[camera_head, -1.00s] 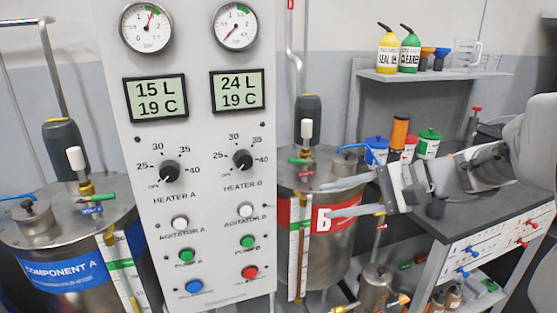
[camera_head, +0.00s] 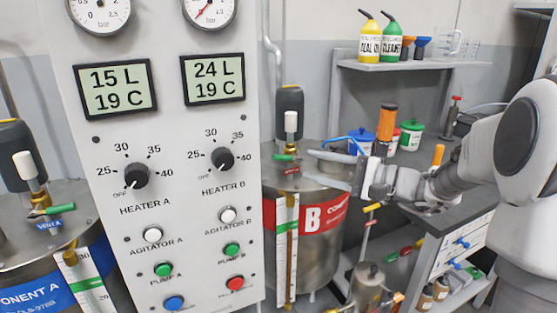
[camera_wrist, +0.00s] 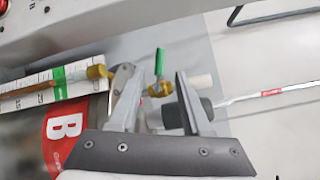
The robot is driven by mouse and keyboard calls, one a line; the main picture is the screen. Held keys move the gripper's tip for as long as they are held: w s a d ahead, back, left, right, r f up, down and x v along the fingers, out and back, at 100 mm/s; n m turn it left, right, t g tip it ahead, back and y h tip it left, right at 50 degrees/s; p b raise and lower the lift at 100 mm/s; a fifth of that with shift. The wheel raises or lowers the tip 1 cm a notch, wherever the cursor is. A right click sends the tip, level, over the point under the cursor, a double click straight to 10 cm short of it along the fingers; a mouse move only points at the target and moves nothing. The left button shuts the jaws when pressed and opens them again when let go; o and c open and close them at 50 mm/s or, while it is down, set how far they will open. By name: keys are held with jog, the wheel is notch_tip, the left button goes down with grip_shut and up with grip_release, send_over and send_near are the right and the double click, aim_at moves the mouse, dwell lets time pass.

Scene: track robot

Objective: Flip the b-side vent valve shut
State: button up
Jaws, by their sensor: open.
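The b-side vent valve has a green handle (camera_head: 284,157) on a brass fitting, above a small red tag (camera_head: 292,170) on the lid of the B tank. The handle lies sideways in the head view. My gripper (camera_head: 306,165) reaches in from the right, with its fingertips close to the valve. In the wrist view, the green handle (camera_wrist: 159,62) and brass valve body (camera_wrist: 160,88) appear between the open fingers of my gripper (camera_wrist: 153,73). Whether a finger touches them, I cannot tell. The white cylinder (camera_head: 290,121) stands upright above the valve.
The control panel (camera_head: 190,130) stands close on the left. The B tank (camera_head: 313,268) carries a level scale (camera_head: 286,245) at its front. A dark grey canister (camera_head: 289,100) stands behind the valve. A bench with an orange-topped bottle (camera_head: 386,122) and tubs is at right.

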aim_at(282, 159)
jog(key=x, duration=0.9)
jog(key=shift+w+a+b, duration=0.15)
jog(key=shift+a+b, duration=0.1)
jog(key=shift+b, duration=0.1)
grip_shut()
